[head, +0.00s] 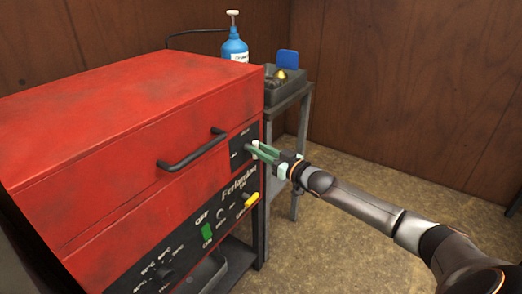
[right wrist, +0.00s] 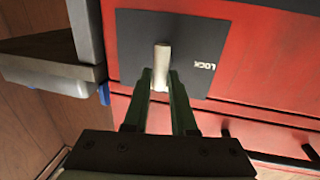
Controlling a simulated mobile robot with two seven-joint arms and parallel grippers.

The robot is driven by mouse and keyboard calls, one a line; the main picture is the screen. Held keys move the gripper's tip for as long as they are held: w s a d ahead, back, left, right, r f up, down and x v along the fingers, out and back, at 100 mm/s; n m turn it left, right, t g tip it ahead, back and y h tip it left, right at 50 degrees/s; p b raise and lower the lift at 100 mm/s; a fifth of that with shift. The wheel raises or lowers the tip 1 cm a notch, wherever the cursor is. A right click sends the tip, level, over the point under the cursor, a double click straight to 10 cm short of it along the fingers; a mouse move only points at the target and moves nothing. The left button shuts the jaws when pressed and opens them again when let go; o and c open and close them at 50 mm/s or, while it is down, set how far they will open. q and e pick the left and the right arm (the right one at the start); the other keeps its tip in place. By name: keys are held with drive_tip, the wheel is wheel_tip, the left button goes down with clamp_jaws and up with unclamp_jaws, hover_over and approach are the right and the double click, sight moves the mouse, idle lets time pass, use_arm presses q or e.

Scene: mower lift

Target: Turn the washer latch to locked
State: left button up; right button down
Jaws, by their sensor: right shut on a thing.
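The red washer (head: 110,110) stands at the left in the head view. Its latch sits on a dark square panel (head: 236,150) at the right end of the front, above the brand lettering. The latch is a pale, narrow handle (right wrist: 161,62) in the right wrist view, standing upright in that picture. The LOCK label (right wrist: 203,65) reads upside down to its right. My right gripper (head: 258,149) has its green fingers at the panel. In the right wrist view its fingertips (right wrist: 160,84) are shut on the lower part of the latch handle. My left gripper is not in view.
A dark bar handle (head: 191,150) juts from the washer's front, left of the latch. Below are a green switch (head: 207,233) and a yellow lever (head: 251,201). A grey side table (head: 290,105) holds a tray and a blue bottle (head: 234,47).

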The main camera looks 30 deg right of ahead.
drive_tip(key=shift+n, duration=0.5)
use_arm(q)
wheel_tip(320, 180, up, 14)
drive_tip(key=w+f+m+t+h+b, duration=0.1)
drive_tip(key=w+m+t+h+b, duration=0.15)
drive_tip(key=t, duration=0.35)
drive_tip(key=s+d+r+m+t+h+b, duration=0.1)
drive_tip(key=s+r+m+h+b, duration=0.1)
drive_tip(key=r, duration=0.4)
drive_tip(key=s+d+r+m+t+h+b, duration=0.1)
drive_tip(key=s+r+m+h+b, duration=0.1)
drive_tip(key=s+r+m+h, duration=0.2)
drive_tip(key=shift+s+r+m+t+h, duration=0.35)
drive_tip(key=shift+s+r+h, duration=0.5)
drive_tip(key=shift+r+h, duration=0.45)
use_arm(e)
drive_tip(key=shift+s+a+f+n+t+y, duration=0.2)
drive_tip(key=shift+n+y, duration=0.5)
drive_tip(key=shift+n, duration=2.45)
drive_tip(key=shift+w+d+f+n+t+y, duration=0.1)
drive_tip(key=shift+f+n+t+y, duration=0.4)
drive_tip(key=shift+n, duration=2.7)
drive_tip(key=shift+s+a+f+n+g+y, duration=0.15)
drive_tip(key=shift+n+y, duration=0.75)
drive_tip(key=shift+n, duration=2.25)
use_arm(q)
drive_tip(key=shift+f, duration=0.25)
use_arm(e)
drive_tip(key=shift+w+r+n, duration=0.1)
drive_tip(key=shift+n, duration=0.2)
